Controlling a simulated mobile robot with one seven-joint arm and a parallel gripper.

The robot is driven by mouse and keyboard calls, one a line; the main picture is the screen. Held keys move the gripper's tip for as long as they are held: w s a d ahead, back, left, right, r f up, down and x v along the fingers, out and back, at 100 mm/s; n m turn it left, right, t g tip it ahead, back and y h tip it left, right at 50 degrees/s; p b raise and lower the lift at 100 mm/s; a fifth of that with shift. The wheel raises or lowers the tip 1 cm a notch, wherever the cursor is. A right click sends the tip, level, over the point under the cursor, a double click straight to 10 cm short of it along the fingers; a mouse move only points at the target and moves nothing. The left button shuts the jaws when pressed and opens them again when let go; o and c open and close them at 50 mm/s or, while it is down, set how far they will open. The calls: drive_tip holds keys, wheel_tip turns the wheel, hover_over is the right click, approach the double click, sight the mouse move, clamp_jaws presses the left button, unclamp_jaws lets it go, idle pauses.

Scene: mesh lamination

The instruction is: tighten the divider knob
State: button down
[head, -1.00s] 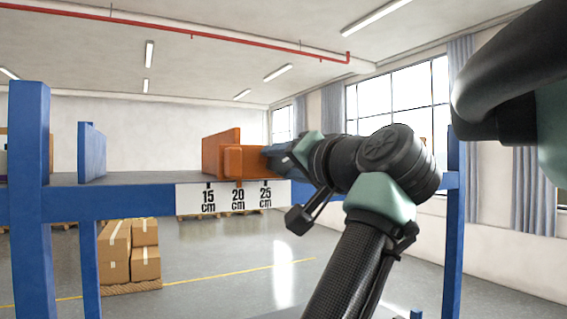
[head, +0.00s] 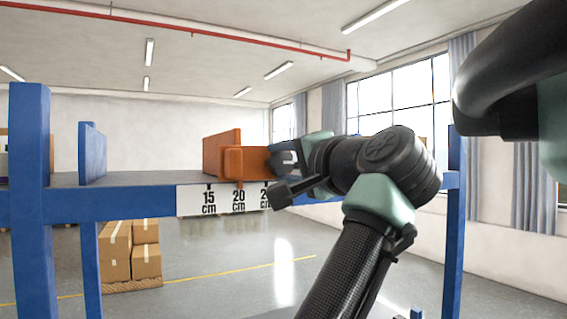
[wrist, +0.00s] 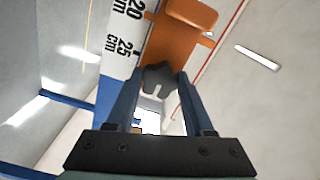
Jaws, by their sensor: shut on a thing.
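The orange divider (head: 221,152) stands upright on the blue shelf, with an orange block (head: 248,161) at its front end. The block's small pointer is at the 20 cm mark of the white scale (head: 194,201). The dark grey knob (wrist: 158,76) is on the divider's side facing my gripper, and the divider (wrist: 176,42) also shows in the wrist view. My gripper (wrist: 157,82) is shut on the knob, one finger on each side. In the head view my gripper (head: 284,161) reaches in from the right and mostly hides the knob.
A fixed blue divider (head: 93,152) stands at the shelf's left. The blue front beam (head: 120,202) runs below my gripper. Blue posts (head: 30,200) stand at both ends. Cartons (head: 130,250) sit on the floor behind. The shelf between the dividers is clear.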

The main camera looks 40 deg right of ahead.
drive_tip(key=shift+c, duration=1.4)
unclamp_jaws()
